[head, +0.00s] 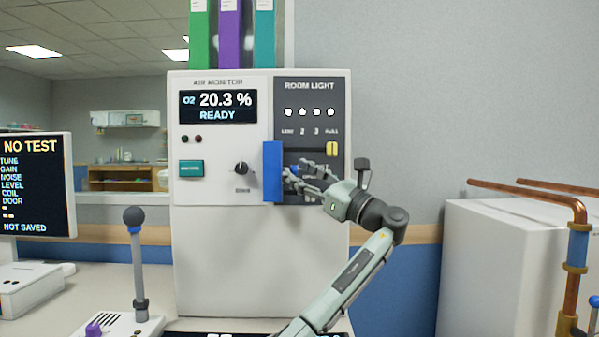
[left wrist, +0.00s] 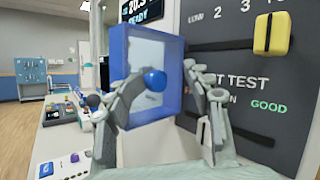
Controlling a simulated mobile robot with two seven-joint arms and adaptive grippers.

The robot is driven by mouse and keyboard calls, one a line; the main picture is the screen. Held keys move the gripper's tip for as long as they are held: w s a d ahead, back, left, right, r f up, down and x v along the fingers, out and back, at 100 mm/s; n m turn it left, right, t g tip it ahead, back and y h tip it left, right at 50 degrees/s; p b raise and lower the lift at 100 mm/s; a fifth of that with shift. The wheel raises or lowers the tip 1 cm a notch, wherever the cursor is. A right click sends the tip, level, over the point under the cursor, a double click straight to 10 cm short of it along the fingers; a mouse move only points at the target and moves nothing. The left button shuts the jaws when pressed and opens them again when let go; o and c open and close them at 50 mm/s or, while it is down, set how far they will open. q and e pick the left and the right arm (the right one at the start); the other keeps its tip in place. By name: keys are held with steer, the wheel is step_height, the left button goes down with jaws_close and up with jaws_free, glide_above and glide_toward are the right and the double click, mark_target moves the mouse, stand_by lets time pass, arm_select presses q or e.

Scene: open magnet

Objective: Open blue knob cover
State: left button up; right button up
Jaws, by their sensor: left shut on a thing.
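The blue knob cover (head: 272,172) stands out from the dark room light panel on the front of the white cabinet. In the left wrist view the cover (left wrist: 176,110) is a blue frame with a pale window and a round blue knob (left wrist: 155,79). It stands at an angle to the panel. My left gripper (head: 290,178) is at the cover's right side in the head view. Its fingers (left wrist: 164,82) lie on either side of the cover's knob area and are shut on the cover; the exact contact is hard to see. My right gripper is not in view.
A yellow switch (head: 332,149) sits on the panel right of the cover. A black dial (head: 241,168) is to its left. A joystick (head: 136,250) and a monitor (head: 35,185) stand at the left. Copper pipes (head: 574,270) and a white box (head: 490,265) stand at the right.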

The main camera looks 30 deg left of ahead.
arm_select(q)
steer(key=shift+a+f, duration=0.15)
steer(key=v, duration=1.2)
stand_by(0.3)
